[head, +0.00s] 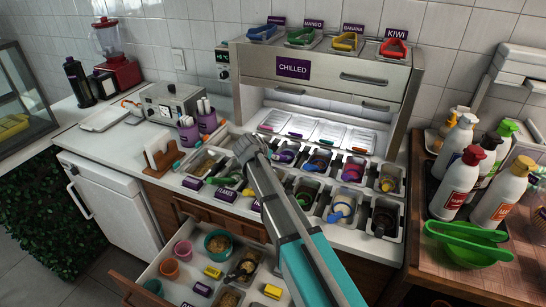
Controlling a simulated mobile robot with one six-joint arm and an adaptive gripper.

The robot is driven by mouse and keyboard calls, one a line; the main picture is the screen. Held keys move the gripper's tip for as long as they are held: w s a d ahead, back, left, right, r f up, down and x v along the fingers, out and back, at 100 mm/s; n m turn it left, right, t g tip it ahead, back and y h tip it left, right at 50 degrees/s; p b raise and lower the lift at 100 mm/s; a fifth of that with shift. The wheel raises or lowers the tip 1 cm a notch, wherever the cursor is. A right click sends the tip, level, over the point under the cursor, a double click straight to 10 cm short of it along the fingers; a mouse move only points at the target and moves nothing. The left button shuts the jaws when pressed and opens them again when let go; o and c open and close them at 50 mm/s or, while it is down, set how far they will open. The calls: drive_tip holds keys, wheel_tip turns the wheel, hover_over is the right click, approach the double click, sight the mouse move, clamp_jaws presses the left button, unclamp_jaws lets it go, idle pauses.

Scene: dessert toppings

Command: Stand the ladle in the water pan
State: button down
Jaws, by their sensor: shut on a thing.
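My gripper (246,146) is seen from behind at the left end of the topping wells, with my arm reaching up to it from the bottom of the view. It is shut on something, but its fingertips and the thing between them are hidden. I cannot make out the ladle for certain. Several utensils with coloured handles stand in the wells right of my arm, among them a blue one (341,211). I cannot tell which container is the water pan; a long metal-lined well (205,162) lies just left of my gripper.
An open drawer (165,262) with bowls and tubs juts out below the counter. The chilled cabinet (335,68) rises behind the wells. Purple cups (207,121) stand left of my gripper.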

drive_tip(key=shift+f, duration=0.2)
idle(0.7)
drive_tip(key=shift+c, duration=1.7)
unclamp_jaws()
drive_tip(key=o, duration=0.3)
drive_tip(key=shift+o, duration=0.2)
drive_tip(key=shift+w+r, duration=0.1)
drive_tip(key=shift+r+p, duration=3.85)
drive_tip(key=shift+r, duration=0.1)
drive_tip(key=shift+f, duration=0.1)
